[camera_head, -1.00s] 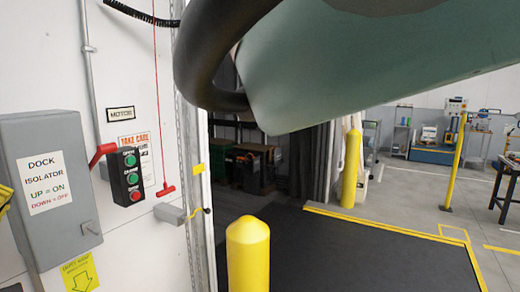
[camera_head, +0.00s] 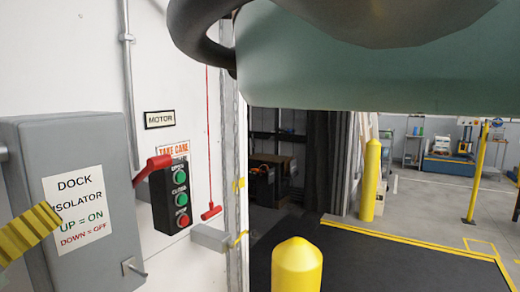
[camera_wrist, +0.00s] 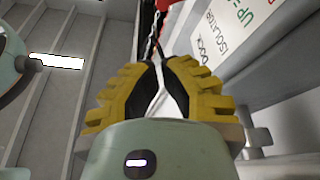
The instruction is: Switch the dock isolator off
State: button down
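The dock isolator is a grey box (camera_head: 95,140) on the white wall at left, labelled "UP = ON, DOWN = OFF". Its red lever (camera_head: 152,167) sticks out from the right side and angles upward. My gripper shows in the head view only as a yellow ribbed finger (camera_head: 28,235) at the left edge, in front of the box beside the label. In the wrist view, my gripper (camera_wrist: 158,65) has its two yellow fingers a little apart, with nothing visible between them. The box and its label (camera_wrist: 240,30) are at upper right there. A red piece (camera_wrist: 165,4) at the top edge may be the lever.
A black push-button station (camera_head: 173,195) is close to the right of the lever. A red pull cord (camera_head: 209,140) hangs beyond it, above a grey bracket (camera_head: 212,238). A yellow bollard (camera_head: 297,268) stands at bottom centre. My arm covers the top right.

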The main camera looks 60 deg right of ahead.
notch_tip(320, 180, up, 6)
jog(key=p, duration=1.4)
send_over(143, 178)
jog(key=s, duration=0.3)
jog(key=shift+w+d, duration=0.1)
jog(key=shift+d, duration=0.2)
jog(key=shift+f, duration=0.15)
